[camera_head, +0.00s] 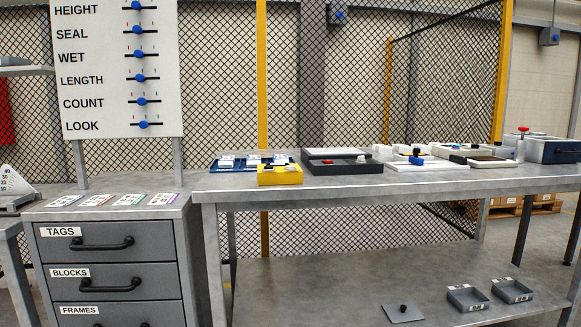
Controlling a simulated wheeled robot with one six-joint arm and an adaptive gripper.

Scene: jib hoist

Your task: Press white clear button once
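No button that I can surely read as the white clear button shows; the labels on the bench are too small. My gripper is not in view.
The grey bench (330,184) also holds a blue tray (226,168), white devices (427,164) and a dark blue bin (556,152). Drawers (110,255) and a slider board (115,70) stand left. Small trays (467,298) lie on the lower shelf.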

